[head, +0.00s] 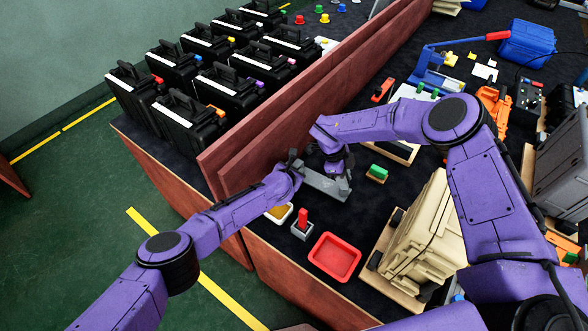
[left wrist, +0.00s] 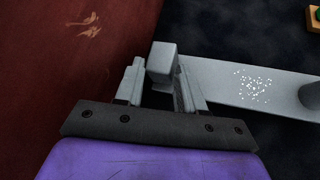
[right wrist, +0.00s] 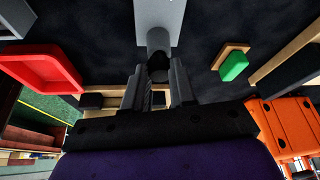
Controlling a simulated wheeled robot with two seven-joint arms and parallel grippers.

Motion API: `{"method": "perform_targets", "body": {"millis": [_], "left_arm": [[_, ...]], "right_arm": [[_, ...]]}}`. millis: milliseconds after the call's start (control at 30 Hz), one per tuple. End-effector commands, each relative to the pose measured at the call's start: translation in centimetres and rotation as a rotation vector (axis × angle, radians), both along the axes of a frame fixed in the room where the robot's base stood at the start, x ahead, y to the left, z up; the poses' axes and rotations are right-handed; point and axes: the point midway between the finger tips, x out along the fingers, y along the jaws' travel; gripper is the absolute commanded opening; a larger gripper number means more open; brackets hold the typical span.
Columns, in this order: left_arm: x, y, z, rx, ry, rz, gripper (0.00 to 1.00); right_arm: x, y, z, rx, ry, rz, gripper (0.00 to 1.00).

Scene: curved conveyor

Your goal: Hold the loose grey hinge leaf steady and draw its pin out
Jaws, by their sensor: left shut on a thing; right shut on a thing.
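The grey hinge leaf (head: 325,184) is a flat bar near the red-brown partition. In the left wrist view the leaf (left wrist: 225,86) runs right, with white specks on its face and a block-like grip (left wrist: 162,62) at its near end. My left gripper (head: 297,163) is shut on that block. In the right wrist view the leaf (right wrist: 160,12) ends in a round grey barrel (right wrist: 158,39). A darker round end, apparently the pin (right wrist: 158,73), sits below it between the fingers of my right gripper (right wrist: 157,84), which is shut on it. The right fingers are mostly hidden in the head view.
A red tray (head: 334,257), a grey block with a red peg (head: 302,220) and a yellow-filled white dish (head: 279,213) lie nearby in front. A green block (head: 377,172) is to the right. The partition (head: 290,115) stands close behind the left gripper.

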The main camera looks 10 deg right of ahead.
Motion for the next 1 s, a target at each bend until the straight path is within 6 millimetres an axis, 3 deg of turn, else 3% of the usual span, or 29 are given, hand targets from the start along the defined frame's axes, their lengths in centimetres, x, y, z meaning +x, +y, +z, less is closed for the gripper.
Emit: {"method": "perform_targets", "body": {"millis": [1000], "left_arm": [[-0.1, 0.0, -0.2, 0.004, 0.0, -0.003, 0.0]], "right_arm": [[0.1, 0.1, 5.0, 0.002, -0.004, 0.002, 0.0]]}}
